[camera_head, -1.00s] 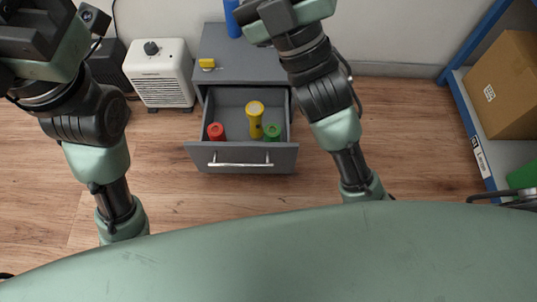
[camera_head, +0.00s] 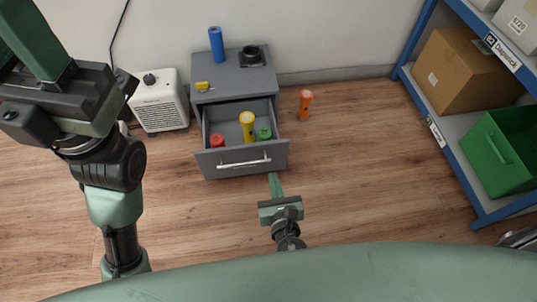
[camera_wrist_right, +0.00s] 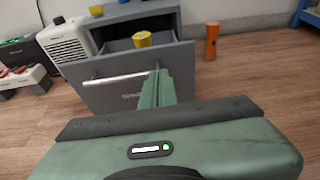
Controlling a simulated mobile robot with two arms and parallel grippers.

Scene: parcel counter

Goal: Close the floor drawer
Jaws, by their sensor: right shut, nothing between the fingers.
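The grey floor drawer (camera_head: 217,166) is pulled out of a low grey cabinet (camera_head: 230,78) and stands open. Its front has a silver bar handle (camera_head: 244,163), also seen in the wrist view (camera_wrist_right: 113,79). Inside are a red item (camera_head: 217,141), a yellow flashlight (camera_head: 247,124) and a green item (camera_head: 264,134). My right gripper (camera_head: 274,177) is shut and empty, with its fingers pointing at the right part of the drawer front. In the wrist view its fingertips (camera_wrist_right: 158,74) overlap the front right of the handle; I cannot tell if they touch.
An orange flashlight (camera_head: 305,103) stands on the floor right of the cabinet. A white heater (camera_head: 160,103) stands at its left. A blue-framed shelf (camera_head: 440,125) with a cardboard box (camera_head: 463,72) and green crate (camera_head: 500,152) is at the right. The floor before the drawer is mostly clear.

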